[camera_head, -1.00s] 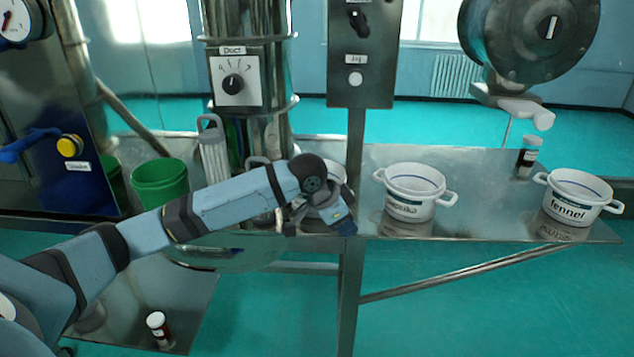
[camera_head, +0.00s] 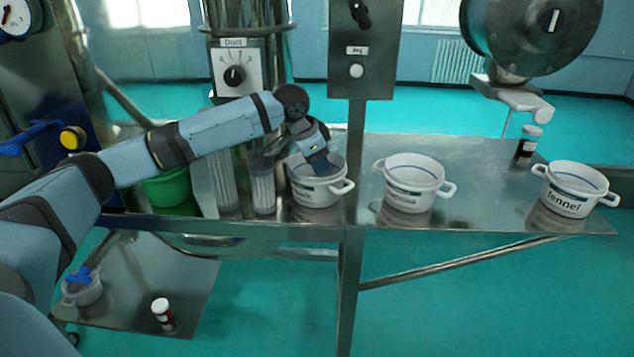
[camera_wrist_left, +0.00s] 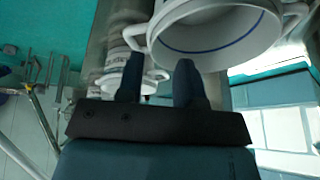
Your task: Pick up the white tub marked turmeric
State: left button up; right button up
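A white two-handled tub (camera_head: 312,190) stands on the steel shelf (camera_head: 455,213), left of the other tubs. Its label is partly in view, but I cannot read it as turmeric. My left gripper (camera_head: 318,163) is over this tub's rim, pointing down, and partly hides its opening. In the left wrist view the two fingers (camera_wrist_left: 158,75) are apart with nothing between them. A large white tub (camera_wrist_left: 215,50) with a blue inner line is just beyond the fingertips, one handle near them. A smaller-looking labelled tub (camera_wrist_left: 118,62) lies farther off. My right gripper is not in view.
A middle white tub (camera_head: 410,193) and the fennel tub (camera_head: 572,190) stand to the right. A dark jar with a white lid (camera_head: 528,145) is behind them. Clear ribbed containers (camera_head: 262,190) and a green bucket (camera_head: 168,188) are left. A steel post (camera_head: 354,270) runs below the shelf.

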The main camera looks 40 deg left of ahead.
aim_at(324, 177)
pick_arm(q)
jog(key=shift+s+x, duration=0.15)
jog(key=shift+x, duration=1.25)
jog(key=shift+s+x, duration=0.15)
jog(key=shift+x, duration=1.2)
grip_shut()
